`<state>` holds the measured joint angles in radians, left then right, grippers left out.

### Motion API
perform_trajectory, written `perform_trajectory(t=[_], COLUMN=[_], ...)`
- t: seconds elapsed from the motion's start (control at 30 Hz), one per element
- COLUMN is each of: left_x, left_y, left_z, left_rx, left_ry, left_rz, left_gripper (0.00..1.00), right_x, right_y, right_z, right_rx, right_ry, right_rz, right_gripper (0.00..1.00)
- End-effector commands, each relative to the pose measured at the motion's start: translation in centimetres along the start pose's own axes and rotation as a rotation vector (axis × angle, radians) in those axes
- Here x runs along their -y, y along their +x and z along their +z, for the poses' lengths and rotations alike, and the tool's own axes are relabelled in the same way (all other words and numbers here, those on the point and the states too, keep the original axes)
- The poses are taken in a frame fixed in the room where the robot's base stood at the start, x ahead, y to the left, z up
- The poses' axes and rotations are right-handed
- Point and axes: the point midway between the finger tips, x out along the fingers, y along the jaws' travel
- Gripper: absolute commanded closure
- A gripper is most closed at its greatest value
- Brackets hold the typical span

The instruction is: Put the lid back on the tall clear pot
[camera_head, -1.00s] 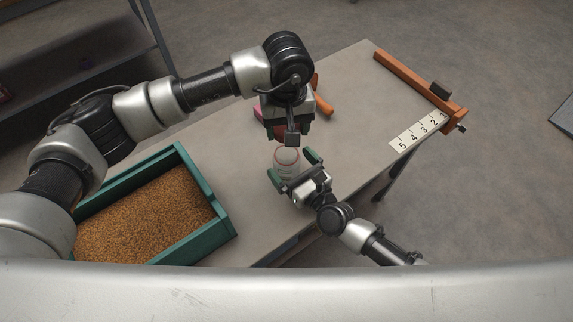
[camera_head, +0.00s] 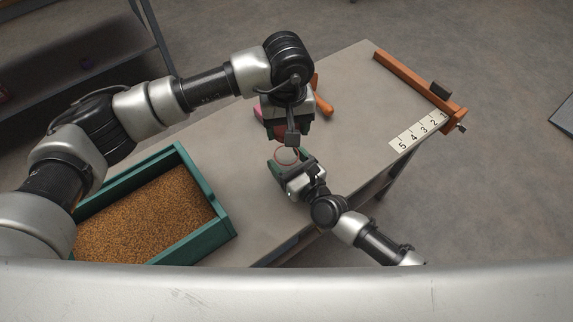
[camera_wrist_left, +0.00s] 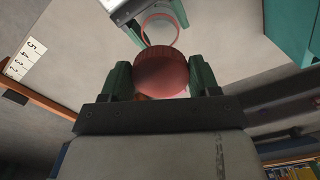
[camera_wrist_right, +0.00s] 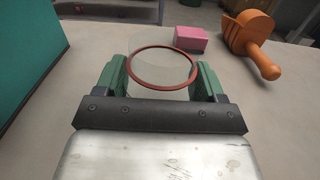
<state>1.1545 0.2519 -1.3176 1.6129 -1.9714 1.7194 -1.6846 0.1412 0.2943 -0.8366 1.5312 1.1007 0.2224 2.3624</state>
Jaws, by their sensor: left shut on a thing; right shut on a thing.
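The tall clear pot (camera_head: 286,157) stands on the table with a reddish rim around its open mouth. It also shows in the right wrist view (camera_wrist_right: 163,72), between the green fingers of my right gripper (camera_wrist_right: 162,80), which is shut on it. The red round lid (camera_wrist_left: 161,76) is in my left gripper (camera_wrist_left: 160,80), shut on it. In the left wrist view the pot's rim (camera_wrist_left: 147,32) shows beyond the lid, apart from it. In the head view my left gripper (camera_head: 290,133) is just behind the pot and mostly hides the lid.
A pink block (camera_wrist_right: 190,39) and an orange tool with a handle (camera_wrist_right: 254,43) lie behind the pot. A green bin of brown grain (camera_head: 222,222) stands at the left. An orange bar (camera_head: 410,78) and number strip (camera_head: 418,132) are at the right end. The table's middle right is clear.

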Motion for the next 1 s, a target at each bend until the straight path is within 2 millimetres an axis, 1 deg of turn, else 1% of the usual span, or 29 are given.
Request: perform_trajectory(t=[0.13,0.4,0.5,1.0], left_x=[0.0,0.0,0.0,0.0], left_y=[0.5,4.3,4.9,5.0], left_z=[0.0,0.1,0.1,0.1], left_rx=[0.001,0.001,0.000,0.000], left_ry=[0.000,0.000,0.001,0.000], left_rz=[-0.001,-0.001,-0.001,0.000], left_gripper=[0.61,0.61,0.61,0.61], right_x=[0.0,0.0,0.0,0.0], right_y=[0.0,0.0,0.0,0.0], right_z=[0.0,0.0,0.0,0.0], right_rx=[0.000,0.000,0.000,0.000], right_ry=[0.000,0.000,0.000,0.000], right_rz=[0.000,0.000,0.000,0.000], right_gripper=[0.73,0.73,0.73,0.73])
